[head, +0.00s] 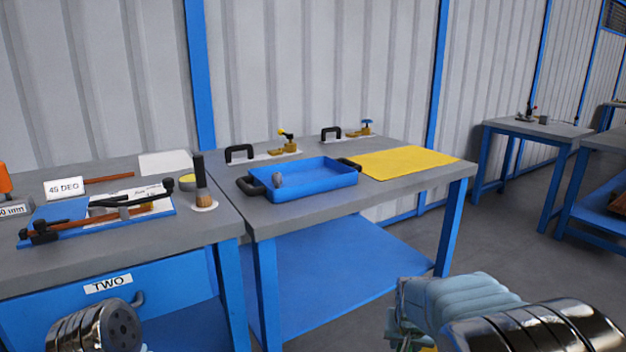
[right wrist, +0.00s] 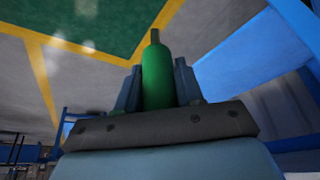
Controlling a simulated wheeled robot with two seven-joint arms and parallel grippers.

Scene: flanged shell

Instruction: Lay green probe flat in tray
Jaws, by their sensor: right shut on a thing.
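The blue tray (head: 318,183) with black end handles sits on the middle workbench. My right gripper (right wrist: 158,88) is shut on the green probe (right wrist: 157,75), a green cylinder with a narrow dark tip that points away from the gripper in the right wrist view. In the head view my right gripper shows only in part at the bottom edge, low and in front of the bench, well apart from the tray. The probe cannot be made out there. My left gripper is out of view; only part of that arm shows.
A yellow mat (head: 405,162) lies right of the tray, and two black-handled fixtures (head: 240,153) stand behind it. The left bench holds a blue rack (head: 75,226) with rods and a dark upright tool (head: 200,172). Grey bench top is bare in front of the tray.

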